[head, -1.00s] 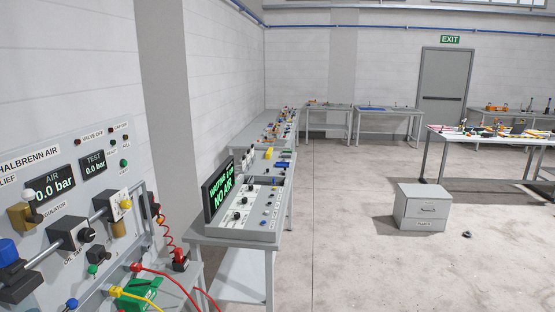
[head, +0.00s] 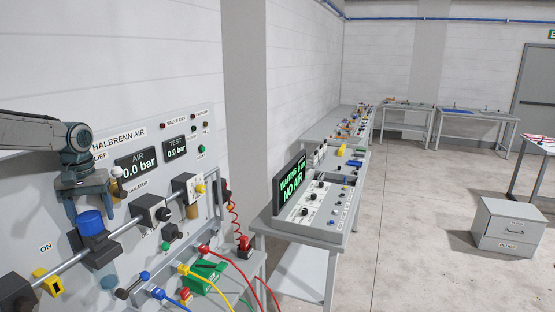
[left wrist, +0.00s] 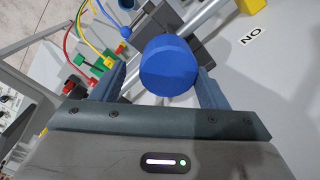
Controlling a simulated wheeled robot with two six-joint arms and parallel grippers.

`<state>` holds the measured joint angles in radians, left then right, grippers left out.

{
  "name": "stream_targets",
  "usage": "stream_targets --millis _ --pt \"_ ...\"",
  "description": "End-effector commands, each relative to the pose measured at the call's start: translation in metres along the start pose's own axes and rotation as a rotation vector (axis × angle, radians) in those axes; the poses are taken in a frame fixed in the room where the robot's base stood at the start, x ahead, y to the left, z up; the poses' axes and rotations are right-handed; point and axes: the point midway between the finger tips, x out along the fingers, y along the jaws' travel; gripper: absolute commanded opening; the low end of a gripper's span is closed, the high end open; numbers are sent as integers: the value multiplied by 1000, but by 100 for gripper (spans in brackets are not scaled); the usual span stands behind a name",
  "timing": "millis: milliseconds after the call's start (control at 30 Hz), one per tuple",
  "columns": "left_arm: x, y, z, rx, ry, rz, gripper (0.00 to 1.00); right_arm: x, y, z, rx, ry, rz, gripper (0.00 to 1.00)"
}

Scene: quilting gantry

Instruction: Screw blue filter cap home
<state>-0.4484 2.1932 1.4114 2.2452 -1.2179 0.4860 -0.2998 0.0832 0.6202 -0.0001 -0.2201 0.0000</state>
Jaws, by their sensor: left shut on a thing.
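The blue filter cap (head: 90,222) sits on top of a dark filter block (head: 100,249) on the silver pipe of the air panel. In the left wrist view the cap (left wrist: 168,65) is a faceted blue knob between the two fingers. My left gripper (head: 91,210) reaches down over the cap from above and is shut on it. The cap looks upright and seated against the block; its thread is hidden. A bluish clear bowl (head: 108,277) hangs below the block. My right gripper is not in view.
Red, yellow and blue hoses run below, beside a green block (head: 205,276). The test console (head: 318,206) reads "NO AIR".

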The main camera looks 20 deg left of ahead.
Motion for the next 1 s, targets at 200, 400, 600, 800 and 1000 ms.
stream_targets --millis 200,400,600,800,1000 --pt "4 1 1 -152 -9 7 41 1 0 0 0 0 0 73" --pt "4 0 0 -333 -8 6 34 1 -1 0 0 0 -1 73" --pt "3 -1 -1 -474 -7 5 34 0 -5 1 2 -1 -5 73" --pt "2 0 -1 -479 -5 6 34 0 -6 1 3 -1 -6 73" --pt "2 0 -2 -478 -3 6 25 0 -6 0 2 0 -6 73"
